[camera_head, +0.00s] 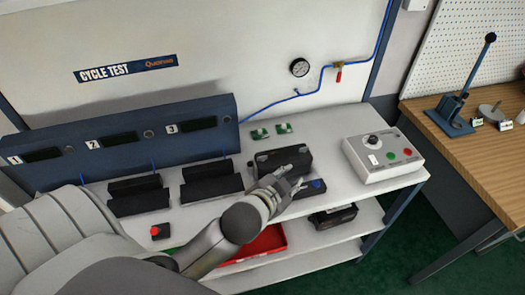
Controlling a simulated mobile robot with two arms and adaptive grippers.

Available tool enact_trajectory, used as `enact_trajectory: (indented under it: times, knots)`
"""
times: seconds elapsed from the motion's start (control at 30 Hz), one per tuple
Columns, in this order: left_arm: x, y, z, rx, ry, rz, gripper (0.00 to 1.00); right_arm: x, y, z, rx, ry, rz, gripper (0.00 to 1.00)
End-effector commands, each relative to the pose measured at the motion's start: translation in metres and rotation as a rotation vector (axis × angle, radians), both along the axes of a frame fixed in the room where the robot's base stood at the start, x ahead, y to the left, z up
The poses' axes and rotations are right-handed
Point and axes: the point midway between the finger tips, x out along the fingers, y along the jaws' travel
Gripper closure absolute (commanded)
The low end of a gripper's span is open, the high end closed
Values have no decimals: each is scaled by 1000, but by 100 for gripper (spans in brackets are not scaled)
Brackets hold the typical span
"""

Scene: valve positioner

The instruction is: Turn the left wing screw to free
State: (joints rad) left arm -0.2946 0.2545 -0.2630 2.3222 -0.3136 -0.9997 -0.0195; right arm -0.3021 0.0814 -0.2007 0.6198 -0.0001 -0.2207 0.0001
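My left gripper (292,182) reaches in from the lower left to the third black block (284,158) on the white bench. Its fingertips overlap the block's front edge, and I cannot tell whether they touch it. I cannot tell whether the fingers are open or shut. A small blue part (316,184) shows just right of the fingers. No wing screw can be made out; it may be too small or hidden by the gripper. My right gripper is not in view.
Two more black blocks (211,188) (138,203) stand to the left, below a dark blue panel (120,143) with numbered slots. A red button (156,231) sits near the front edge. A control box (382,157) stands right. Below are a red tray (262,243) and shelves.

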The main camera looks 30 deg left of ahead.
Motion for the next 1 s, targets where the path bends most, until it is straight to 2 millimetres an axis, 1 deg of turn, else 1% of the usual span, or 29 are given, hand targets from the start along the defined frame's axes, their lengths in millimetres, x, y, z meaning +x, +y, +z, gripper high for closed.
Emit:
enact_trajectory:
  times: [0.03, 0.07, 0.1, 0.17, 0.2, 0.23, 0.27, 0.3, 0.37, 0.4, 0.47, 0.5, 0.57, 0.63, 0.67, 0.7, 0.77, 0.8, 0.87, 0.9, 0.97, 1.0]
  knots:
    - [20, -5, 22, 46, -100, -41, 73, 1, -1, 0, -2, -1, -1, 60]
    - [30, -9, 35, 74, -158, -66, 73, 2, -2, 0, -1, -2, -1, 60]
    - [44, -16, 55, 116, -246, -106, 73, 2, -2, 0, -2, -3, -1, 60]
    - [62, -30, 87, 191, -388, -177, 73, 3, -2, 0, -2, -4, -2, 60]
    - [72, -41, 110, 246, -487, -230, 73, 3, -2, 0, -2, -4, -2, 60]
    - [78, -52, 127, 290, -562, -275, 73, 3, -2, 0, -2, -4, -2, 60]
    - [82, -62, 143, 335, -635, -320, 73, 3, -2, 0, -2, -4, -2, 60]
    - [85, -77, 162, 398, -730, -386, 73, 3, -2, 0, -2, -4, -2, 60]
    - [86, -102, 186, 493, -865, -490, 73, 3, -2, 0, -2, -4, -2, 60]
    - [83, -118, 199, 560, -950, -564, 73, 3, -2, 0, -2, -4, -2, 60]
    - [77, -142, 212, 663, -1068, -682, 73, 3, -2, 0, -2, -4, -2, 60]
    - [71, -158, 217, 734, -1139, -765, 73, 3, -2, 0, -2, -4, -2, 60]
    - [62, -178, 218, 844, -1233, -898, 73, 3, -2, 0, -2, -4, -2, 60]
    - [52, -196, 209, 976, -1321, -1063, 73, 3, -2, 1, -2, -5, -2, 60]
    - [48, -201, 202, 1034, -1349, -1137, 73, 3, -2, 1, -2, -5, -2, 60]
    - [43, -206, 191, 1112, -1380, -1240, 73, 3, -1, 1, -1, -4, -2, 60]
    - [39, -208, 172, 1227, -1404, -1402, 73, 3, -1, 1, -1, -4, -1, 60]
    - [37, -204, 156, 1303, -1405, -1513, 73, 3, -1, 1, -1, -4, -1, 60]
    - [38, -192, 133, 1414, -1381, -1687, 73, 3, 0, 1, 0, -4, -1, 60]
    - [40, -179, 117, 1485, -1346, -1803, 73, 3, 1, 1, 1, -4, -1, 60]
    - [45, -153, 95, 1583, -1267, -1982, 73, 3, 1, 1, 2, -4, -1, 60]
    - [50, -132, 83, 1640, -1195, -2101, 73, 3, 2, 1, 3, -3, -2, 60]
